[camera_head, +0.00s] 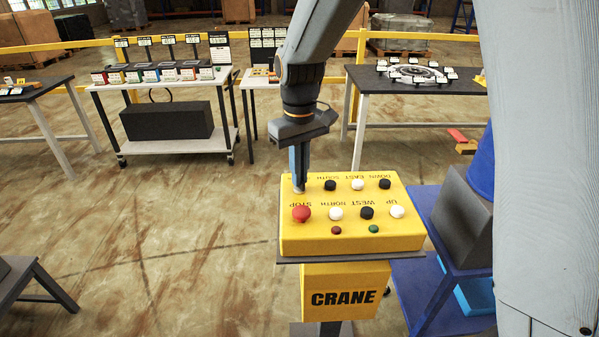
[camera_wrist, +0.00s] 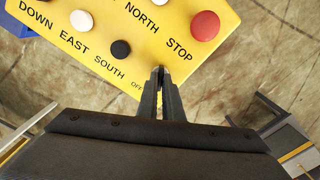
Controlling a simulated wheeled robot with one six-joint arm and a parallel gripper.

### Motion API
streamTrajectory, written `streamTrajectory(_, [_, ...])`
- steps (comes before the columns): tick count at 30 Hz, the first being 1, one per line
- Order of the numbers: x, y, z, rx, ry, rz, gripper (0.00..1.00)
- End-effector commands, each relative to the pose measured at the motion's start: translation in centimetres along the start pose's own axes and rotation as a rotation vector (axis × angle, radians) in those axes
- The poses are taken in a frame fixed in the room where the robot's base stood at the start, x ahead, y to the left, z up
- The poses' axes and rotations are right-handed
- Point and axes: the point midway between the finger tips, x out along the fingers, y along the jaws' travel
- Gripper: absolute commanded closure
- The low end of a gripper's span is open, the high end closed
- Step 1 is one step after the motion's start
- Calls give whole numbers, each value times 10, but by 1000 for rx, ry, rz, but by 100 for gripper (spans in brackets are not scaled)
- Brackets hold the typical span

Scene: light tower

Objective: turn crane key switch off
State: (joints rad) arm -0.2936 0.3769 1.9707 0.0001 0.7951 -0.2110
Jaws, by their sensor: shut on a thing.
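The yellow crane control box (camera_head: 345,238) has black, white and red buttons and printed labels. It fills the top of the wrist view (camera_wrist: 119,18). My gripper (camera_head: 299,187) points down at the box's far left corner. In the wrist view my gripper (camera_wrist: 162,72) has its two narrow fingers close together, shut on the crane key switch beside the small "OFF" label (camera_wrist: 137,86). The fingers hide nearly all of the key, so its turn angle cannot be told. The red STOP button (camera_head: 301,213) is just nearer than the fingers; it also shows in the wrist view (camera_wrist: 206,26).
The black SOUTH button (camera_wrist: 121,48) is close to the fingers. A blue table (camera_head: 425,205) with a dark grey block (camera_head: 462,215) stands right of the box. Worktables with equipment stand behind along a yellow rail (camera_head: 60,45). The floor to the left is mostly clear.

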Motion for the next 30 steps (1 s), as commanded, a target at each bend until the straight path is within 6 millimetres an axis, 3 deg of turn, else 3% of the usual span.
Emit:
streamTrajectory(6, [-1,0,-2,-2,5,0,100])
streamTrajectory(7, [-1,0,-2,-2,5,0,90])
streamTrajectory(10, [-1,0,-2,-1,4,0,75])
streamTrajectory(20, [-3,0,-1,0,3,1,75])
streamTrajectory(30, [-50,0,-2,-1,7,1,75])
